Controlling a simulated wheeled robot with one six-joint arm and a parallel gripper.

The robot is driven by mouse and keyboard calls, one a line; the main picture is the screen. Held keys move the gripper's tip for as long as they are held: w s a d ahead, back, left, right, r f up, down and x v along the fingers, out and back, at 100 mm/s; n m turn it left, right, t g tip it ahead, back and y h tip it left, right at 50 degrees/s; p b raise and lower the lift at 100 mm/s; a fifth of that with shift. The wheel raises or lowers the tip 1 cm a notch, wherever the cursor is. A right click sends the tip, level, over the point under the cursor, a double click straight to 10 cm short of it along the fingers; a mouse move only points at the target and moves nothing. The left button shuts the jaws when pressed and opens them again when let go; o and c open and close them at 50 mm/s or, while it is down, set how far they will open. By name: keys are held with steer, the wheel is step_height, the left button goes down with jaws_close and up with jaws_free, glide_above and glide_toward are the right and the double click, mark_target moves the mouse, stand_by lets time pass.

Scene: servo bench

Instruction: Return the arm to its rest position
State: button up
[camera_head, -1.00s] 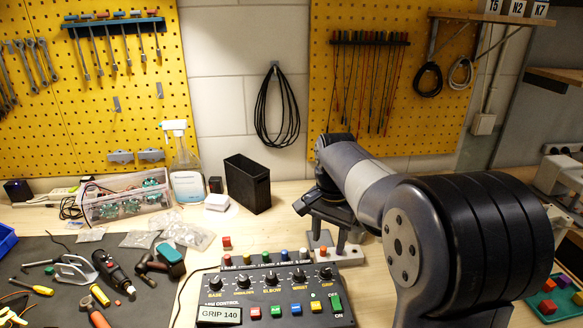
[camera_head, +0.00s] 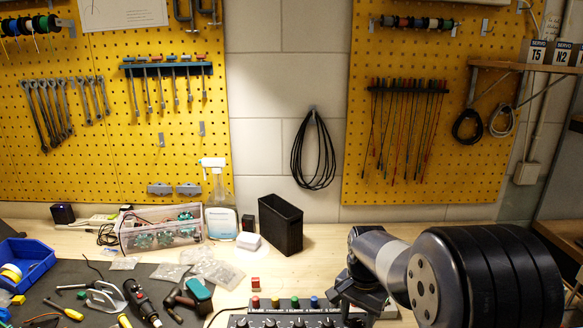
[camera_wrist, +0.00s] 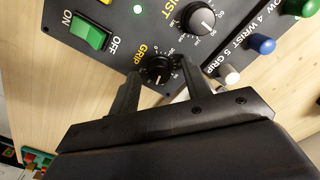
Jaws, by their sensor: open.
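My arm (camera_head: 385,262) reaches in from the right in the head view, bent over the bench. Its gripper end is low at the right end of a row of coloured pegs, and the fingertips are hard to make out there. In the wrist view my gripper (camera_wrist: 158,72) is open. Its two dark fingers stand apart, with the GRIP knob (camera_wrist: 160,70) of the control panel (camera_wrist: 120,40) showing between them. Nothing is held. I cannot tell whether the fingers touch the panel. The panel's front is cut off in the head view.
A black bin (camera_head: 280,225), a spray bottle (camera_head: 221,210) and a clear parts box (camera_head: 160,230) stand at the back. A small red block (camera_head: 255,283) lies behind the pegs (camera_head: 275,303). Tools (camera_head: 150,305) cover the dark mat at left. Bare wood lies beside the bin.

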steer(key=shift+r+m, duration=0.1)
steer(key=shift+m, duration=0.2)
step_height(320, 180, up, 11)
step_height(320, 180, down, 11)
steer(key=n+b, duration=0.1)
steer(key=n, duration=0.5)
steer(key=n+b, duration=0.2)
steer(key=n, duration=0.4)
steer(key=n+b, duration=0.2)
steer(key=n, duration=0.5)
steer(key=shift+f+b, duration=0.2)
steer(key=shift+b, duration=0.2)
steer(key=n+b, duration=0.1)
steer(key=n, duration=0.3)
steer(key=shift+r+b, duration=0.1)
steer(key=shift+b, duration=0.3)
